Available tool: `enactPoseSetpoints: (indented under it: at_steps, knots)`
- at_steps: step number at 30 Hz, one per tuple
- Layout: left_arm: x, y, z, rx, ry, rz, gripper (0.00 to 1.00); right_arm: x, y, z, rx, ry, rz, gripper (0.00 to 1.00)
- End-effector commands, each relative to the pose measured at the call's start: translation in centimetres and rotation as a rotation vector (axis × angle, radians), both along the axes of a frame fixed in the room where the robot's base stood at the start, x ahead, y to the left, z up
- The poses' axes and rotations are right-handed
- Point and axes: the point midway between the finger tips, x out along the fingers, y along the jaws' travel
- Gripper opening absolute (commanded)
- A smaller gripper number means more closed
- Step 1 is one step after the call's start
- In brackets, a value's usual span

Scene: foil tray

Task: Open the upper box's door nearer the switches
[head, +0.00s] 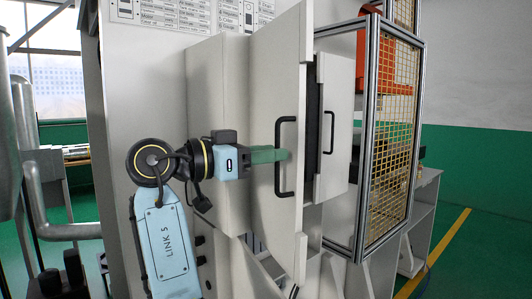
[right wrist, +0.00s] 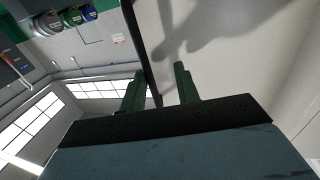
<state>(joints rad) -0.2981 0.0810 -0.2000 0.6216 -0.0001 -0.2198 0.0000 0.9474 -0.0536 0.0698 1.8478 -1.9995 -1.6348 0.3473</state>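A white door panel (head: 275,85) with a black bar handle (head: 285,158) stands on the side of a white box (head: 218,90). A second white door (head: 337,105) with a smaller black handle (head: 328,132) is just right of it, with a dark gap between. My right gripper (head: 288,155) is at the middle of the nearer handle. In the right wrist view its green fingers (right wrist: 158,88) are apart, with the black handle bar (right wrist: 139,35) passing between them. I cannot tell if either finger touches the bar. The switches are not clearly seen. My left gripper is not in view.
A framed guard with yellow mesh (head: 395,125) and an orange part (head: 372,70) stand right of the doors. A labelled panel (head: 190,14) is above. Grey pipes (head: 35,190) are at left.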

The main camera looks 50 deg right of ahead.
Motion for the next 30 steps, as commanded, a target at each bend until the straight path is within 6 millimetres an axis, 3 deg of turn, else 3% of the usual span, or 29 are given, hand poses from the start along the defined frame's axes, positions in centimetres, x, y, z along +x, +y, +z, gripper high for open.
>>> enactPoseSetpoints:
  at_steps: [10,14,30]
  knots:
    - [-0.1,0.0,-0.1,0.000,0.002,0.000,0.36,0.0,0.1,-0.1,0.002,-0.001,-0.001,0.31]
    - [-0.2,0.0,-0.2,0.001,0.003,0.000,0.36,0.6,1.1,-0.1,0.002,0.001,0.001,0.31]
    - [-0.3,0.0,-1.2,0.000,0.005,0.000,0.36,4.9,10.9,-0.1,0.001,0.002,0.002,0.31]
